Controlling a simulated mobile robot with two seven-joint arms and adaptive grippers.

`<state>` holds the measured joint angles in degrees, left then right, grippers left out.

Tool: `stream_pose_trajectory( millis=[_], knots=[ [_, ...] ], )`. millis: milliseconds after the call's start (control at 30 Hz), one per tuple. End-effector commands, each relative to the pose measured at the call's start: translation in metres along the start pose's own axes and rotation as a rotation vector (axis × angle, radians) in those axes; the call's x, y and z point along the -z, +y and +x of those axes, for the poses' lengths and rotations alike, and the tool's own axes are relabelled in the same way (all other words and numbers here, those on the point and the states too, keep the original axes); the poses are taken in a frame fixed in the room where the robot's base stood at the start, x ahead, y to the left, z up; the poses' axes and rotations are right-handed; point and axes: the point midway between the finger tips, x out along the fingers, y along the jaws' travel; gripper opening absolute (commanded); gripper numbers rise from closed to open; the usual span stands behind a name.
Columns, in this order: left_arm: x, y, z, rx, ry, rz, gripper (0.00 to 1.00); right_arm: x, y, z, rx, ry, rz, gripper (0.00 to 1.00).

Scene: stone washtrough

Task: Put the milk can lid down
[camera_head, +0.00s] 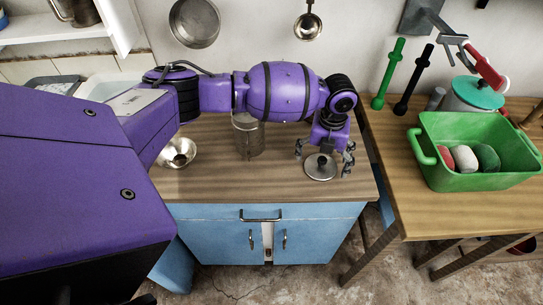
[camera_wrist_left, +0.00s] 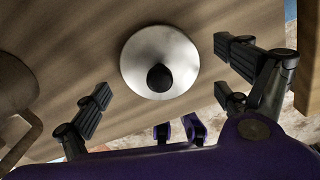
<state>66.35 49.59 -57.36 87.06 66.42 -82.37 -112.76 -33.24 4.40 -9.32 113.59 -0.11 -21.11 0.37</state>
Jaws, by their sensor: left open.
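The milk can lid (camera_head: 320,172) is a round silver disc with a dark knob. It lies flat on the wooden counter near its right end, and it also shows in the left wrist view (camera_wrist_left: 160,62). My left gripper (camera_head: 325,157) is open just above the lid, pointing down. A tall metal can (camera_head: 248,138), perhaps the milk can, stands on the counter left of the lid, partly behind my left arm. My right gripper is not in view.
A metal funnel or bowl (camera_head: 178,153) lies on the counter at left. A separate table at right holds a green crate (camera_head: 440,178) with several rolled items and a pot with a teal lid (camera_head: 478,92). The counter between can and lid is clear.

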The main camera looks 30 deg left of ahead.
Motion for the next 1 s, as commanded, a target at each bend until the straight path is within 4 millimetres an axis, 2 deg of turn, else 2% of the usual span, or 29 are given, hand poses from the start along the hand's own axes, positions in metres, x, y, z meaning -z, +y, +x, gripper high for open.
stream_pose_trajectory(
  millis=[33,300,500,700,1000],
  knots=[
    [-0.003,-0.002,-0.013,0.003,-0.008,0.002,0.93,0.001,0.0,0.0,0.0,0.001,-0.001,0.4],
    [-0.003,-0.001,-0.072,0.003,-0.008,0.001,0.93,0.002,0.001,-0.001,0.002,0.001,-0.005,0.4],
    [-0.002,-0.001,-0.103,0.003,-0.006,0.002,0.93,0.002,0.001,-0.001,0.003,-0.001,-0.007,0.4],
    [-0.001,-0.001,-0.114,0.002,-0.003,0.001,0.93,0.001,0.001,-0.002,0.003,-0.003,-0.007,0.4],
    [-0.001,-0.001,-0.114,0.001,-0.003,0.001,0.93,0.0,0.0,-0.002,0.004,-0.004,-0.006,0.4]
  ],
)
